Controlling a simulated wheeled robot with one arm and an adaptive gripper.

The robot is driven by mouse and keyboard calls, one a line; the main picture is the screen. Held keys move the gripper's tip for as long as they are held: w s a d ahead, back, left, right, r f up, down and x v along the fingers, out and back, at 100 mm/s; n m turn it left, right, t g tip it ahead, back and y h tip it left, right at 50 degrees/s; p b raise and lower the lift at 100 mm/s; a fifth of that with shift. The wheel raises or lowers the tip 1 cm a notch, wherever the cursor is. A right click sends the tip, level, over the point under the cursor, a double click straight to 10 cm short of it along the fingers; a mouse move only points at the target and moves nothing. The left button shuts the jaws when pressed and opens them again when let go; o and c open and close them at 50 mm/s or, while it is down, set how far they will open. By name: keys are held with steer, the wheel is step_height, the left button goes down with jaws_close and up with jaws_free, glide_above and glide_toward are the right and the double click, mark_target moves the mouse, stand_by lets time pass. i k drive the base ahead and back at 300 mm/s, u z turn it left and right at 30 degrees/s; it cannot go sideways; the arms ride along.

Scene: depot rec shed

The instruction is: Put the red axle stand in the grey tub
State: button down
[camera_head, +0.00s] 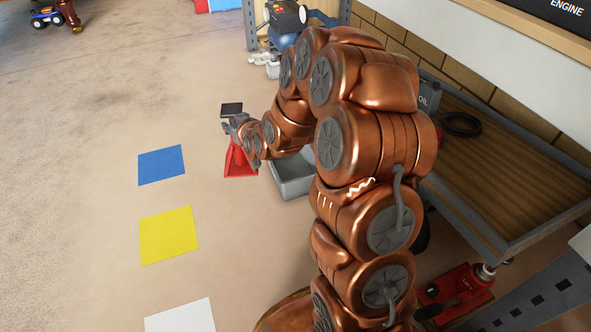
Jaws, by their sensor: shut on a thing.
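The red axle stand (238,161) is at the end of my arm, left of the middle of the view. My gripper (236,132) is shut on its upper part; the fingertips are small and partly hidden. The grey tub (294,181) sits on the floor just right of the stand. My arm covers part of the tub, and its visible inside looks empty. The stand is beside the tub's left side in the picture; I cannot tell whether it touches the floor.
Blue (161,165), yellow (169,235) and white (181,317) squares lie on the floor at left. A small black item (232,109) lies behind the stand. A wooden-topped bench (500,170) stands at right, with a red jack (455,292) below.

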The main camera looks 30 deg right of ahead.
mark_target(294, 176)
steer(key=i, duration=0.65)
steer(key=u, duration=1.2)
